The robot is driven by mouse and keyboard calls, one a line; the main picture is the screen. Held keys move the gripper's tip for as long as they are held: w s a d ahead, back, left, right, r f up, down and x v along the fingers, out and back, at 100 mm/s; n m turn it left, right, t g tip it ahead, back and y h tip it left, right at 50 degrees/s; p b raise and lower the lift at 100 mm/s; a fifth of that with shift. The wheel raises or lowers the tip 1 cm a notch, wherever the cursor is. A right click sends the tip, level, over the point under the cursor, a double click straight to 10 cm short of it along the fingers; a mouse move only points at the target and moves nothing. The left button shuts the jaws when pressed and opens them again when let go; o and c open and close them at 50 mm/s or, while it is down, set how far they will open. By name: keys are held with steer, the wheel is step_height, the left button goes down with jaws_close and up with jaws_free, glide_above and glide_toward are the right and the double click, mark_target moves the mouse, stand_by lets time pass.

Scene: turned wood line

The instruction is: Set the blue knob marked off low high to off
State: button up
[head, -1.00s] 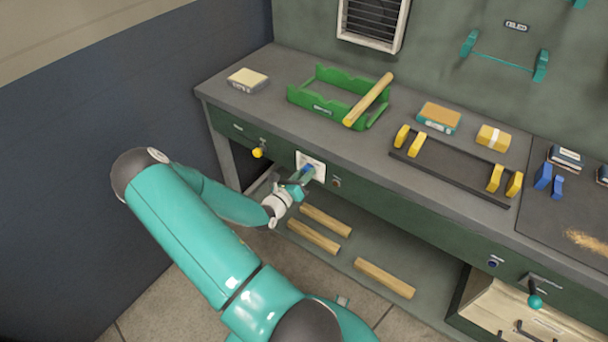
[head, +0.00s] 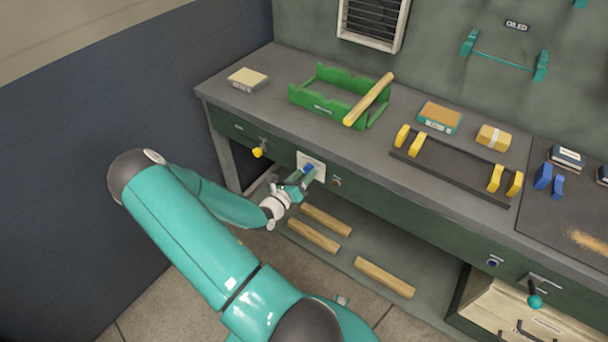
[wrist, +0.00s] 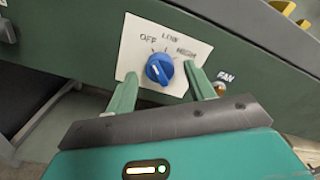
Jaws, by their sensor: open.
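The blue knob (wrist: 159,68) sits on a white plate (wrist: 140,45) lettered OFF, LOW and HIGH on the bench's green front. The lettering runs left to right above the knob. Which label the knob points to is hard to tell. My gripper (wrist: 161,70) is open, with one teal finger on each side of the knob. A gap shows beside the knob, and I see no clear contact. In the head view my gripper (head: 298,186) is at the white plate (head: 318,160), partly covering it, with the blue knob (head: 308,168) just showing.
A yellow knob (head: 258,152) is to the left on the bench front. The grey benchtop (head: 255,105) overhangs above, holding a green tray (head: 322,105). Wood pieces (head: 314,236) lie on the shelf below.

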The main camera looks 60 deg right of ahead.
steer(key=w+a, duration=0.2)
steer(key=a, duration=1.1)
steer(key=a+r+m+t+y, duration=0.4)
steer(key=a+r+m+y, duration=0.5)
steer(key=a+r, duration=0.8)
steer(key=w+a+r+m+t+y, duration=0.1)
steer(key=a+r+m+t+y, duration=0.3)
steer(key=a+r+m+y, duration=0.4)
steer(key=a+r+m, duration=0.5)
steer(key=a+r, duration=0.4)
steer(key=a, duration=0.1)
steer(key=shift+w+m+y, duration=0.3)
steer(key=shift+m+y, duration=0.1)
steer(key=shift+a, duration=0.1)
steer(key=c, duration=0.4)
